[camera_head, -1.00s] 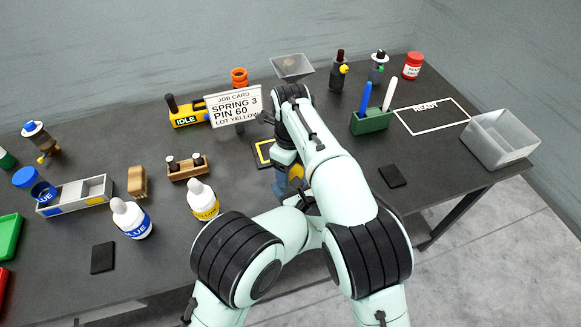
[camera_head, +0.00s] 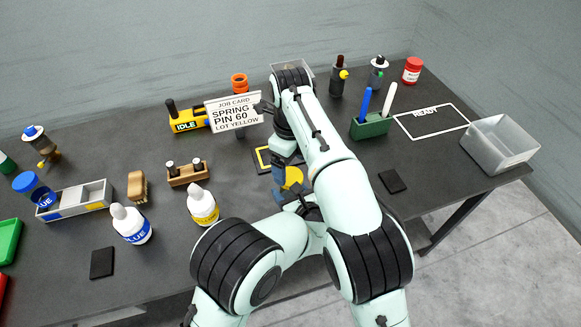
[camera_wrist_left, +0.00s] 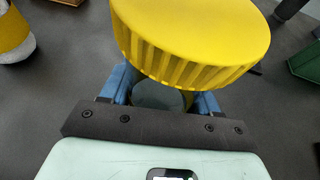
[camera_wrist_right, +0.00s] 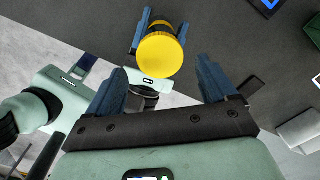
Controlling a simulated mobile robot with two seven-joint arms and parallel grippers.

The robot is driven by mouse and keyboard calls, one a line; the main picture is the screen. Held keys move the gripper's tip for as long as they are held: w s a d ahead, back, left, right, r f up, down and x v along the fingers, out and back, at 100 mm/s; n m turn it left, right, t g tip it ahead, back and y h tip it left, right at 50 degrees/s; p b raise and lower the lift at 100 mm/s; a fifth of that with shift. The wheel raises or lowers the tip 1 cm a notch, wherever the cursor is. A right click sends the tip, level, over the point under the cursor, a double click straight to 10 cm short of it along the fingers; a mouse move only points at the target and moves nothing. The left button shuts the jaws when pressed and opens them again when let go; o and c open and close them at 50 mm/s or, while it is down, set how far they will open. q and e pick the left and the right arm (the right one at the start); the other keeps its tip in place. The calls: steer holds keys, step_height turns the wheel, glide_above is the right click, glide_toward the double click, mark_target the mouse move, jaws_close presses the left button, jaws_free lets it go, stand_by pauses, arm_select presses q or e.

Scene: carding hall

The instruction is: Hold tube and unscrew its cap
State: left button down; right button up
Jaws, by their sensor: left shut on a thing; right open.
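The tube's yellow cap (camera_head: 292,178) shows beside my right forearm in the head view. It fills the top of the left wrist view (camera_wrist_left: 190,40), broad and ribbed. My left gripper (camera_wrist_left: 165,95) is shut on the tube just below the cap; the tube's body is mostly hidden. In the right wrist view the cap (camera_wrist_right: 160,55) is seen from above, between my left gripper's blue fingers. My right gripper (camera_wrist_right: 163,85) is open and empty, its fingers apart from the cap, which lies beyond the fingertips. I cannot tell whether the cap has turned.
A job card (camera_head: 233,113) reading "LOT YELLOW" stands behind. A yellow-label bottle (camera_head: 202,205) and a blue-label bottle (camera_head: 131,225) stand to the left. A green pen holder (camera_head: 371,125), a "READY" outline (camera_head: 431,120) and a grey bin (camera_head: 501,141) are to the right.

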mark_target(290, 176)
step_height(290, 176, up, 3)
steer(key=m, duration=0.3)
steer(key=shift+f, duration=3.8)
steer(key=c, duration=1.1)
steer(key=shift+n, duration=1.6)
steer(key=o, duration=1.2)
